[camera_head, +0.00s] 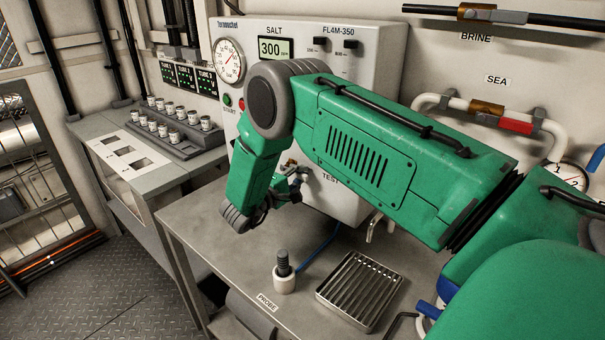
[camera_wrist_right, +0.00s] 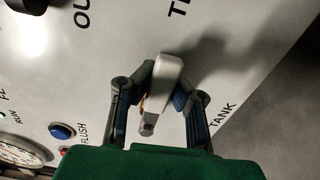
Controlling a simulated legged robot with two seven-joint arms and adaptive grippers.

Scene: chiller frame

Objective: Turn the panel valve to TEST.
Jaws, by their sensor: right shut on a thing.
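The salt panel (camera_head: 385,60) stands behind the table, with a TEST label (camera_head: 330,177) low on its front. My right gripper (camera_head: 297,186) reaches the panel front just left of that label. In the right wrist view, my right gripper (camera_wrist_right: 163,95) is shut on the pale valve handle (camera_wrist_right: 168,70), with one finger on each side of it. Cut-off lettering and a TANK label (camera_wrist_right: 222,115) surround the handle. In the head view my arm and gripper mostly hide the valve, so its exact setting is hard to tell. My left gripper is not in view.
A gauge (camera_head: 229,61) and a display (camera_head: 275,48) sit higher on the panel. On the table are the probe in its white holder (camera_head: 284,282) and a slotted metal tray (camera_head: 360,290). A rack of small cups (camera_head: 175,140) stands at left. Pipes (camera_head: 550,120) run at right.

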